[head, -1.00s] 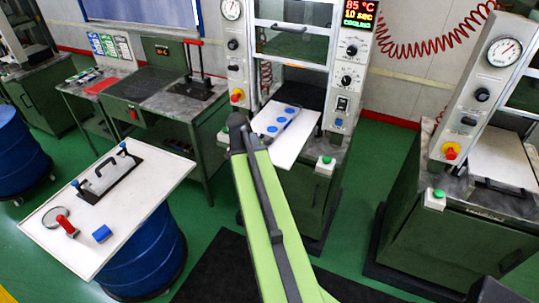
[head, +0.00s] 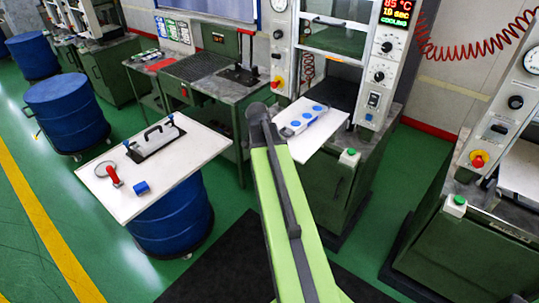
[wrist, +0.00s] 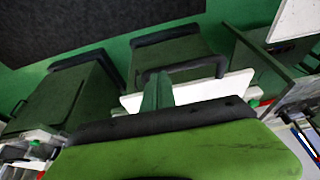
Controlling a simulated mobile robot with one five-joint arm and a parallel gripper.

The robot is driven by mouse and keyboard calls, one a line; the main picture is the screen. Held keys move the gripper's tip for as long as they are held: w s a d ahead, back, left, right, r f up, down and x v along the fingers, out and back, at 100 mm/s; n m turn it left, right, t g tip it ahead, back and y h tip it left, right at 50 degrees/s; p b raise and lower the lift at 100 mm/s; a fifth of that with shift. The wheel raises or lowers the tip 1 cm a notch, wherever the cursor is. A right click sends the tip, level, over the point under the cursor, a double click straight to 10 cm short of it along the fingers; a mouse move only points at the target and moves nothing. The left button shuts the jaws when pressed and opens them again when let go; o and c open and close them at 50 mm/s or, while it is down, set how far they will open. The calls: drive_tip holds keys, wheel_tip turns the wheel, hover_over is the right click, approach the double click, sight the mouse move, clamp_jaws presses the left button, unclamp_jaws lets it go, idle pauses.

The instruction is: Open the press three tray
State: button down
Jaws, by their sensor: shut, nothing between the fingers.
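The middle press has a white tray (head: 318,143) sticking out of its front. The right press has another tray (head: 524,172), cut off by the picture edge. No number on either press is readable.
A green workbench (head: 228,97) stands behind. Green buttons (head: 349,157) sit at the press fronts. Green floor is open at left.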

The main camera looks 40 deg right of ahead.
drive_tip(key=w+p+v, duration=0.1)
drive_tip(key=p+v, duration=1)
drive_tip(key=shift+s+d+r+p, duration=0.25)
drive_tip(key=shift+s+r+p, duration=0.15)
drive_tip(key=shift+r, duration=0.15)
drive_tip(key=shift+w, duration=0.1)
drive_tip(key=w+a+f+n+y+b, duration=0.1)
drive_tip(key=w+a+f+n+b, duration=0.2)
drive_tip(key=a+f+b, duration=0.55)
drive_tip(key=w+a+f+n+y+b, duration=0.1)
drive_tip(key=w+a+f+n+b, duration=0.15)
drive_tip(key=a+f+b, duration=0.6)
drive_tip(key=s+a+f+n+g+y, duration=0.1)
drive_tip(key=s+a+n+y, duration=0.1)
drive_tip(key=a+n, duration=0.8)
drive_tip(key=s+a, duration=0.1)
drive_tip(key=a, duration=0.4)
drive_tip(key=shift+p, duration=0.35)
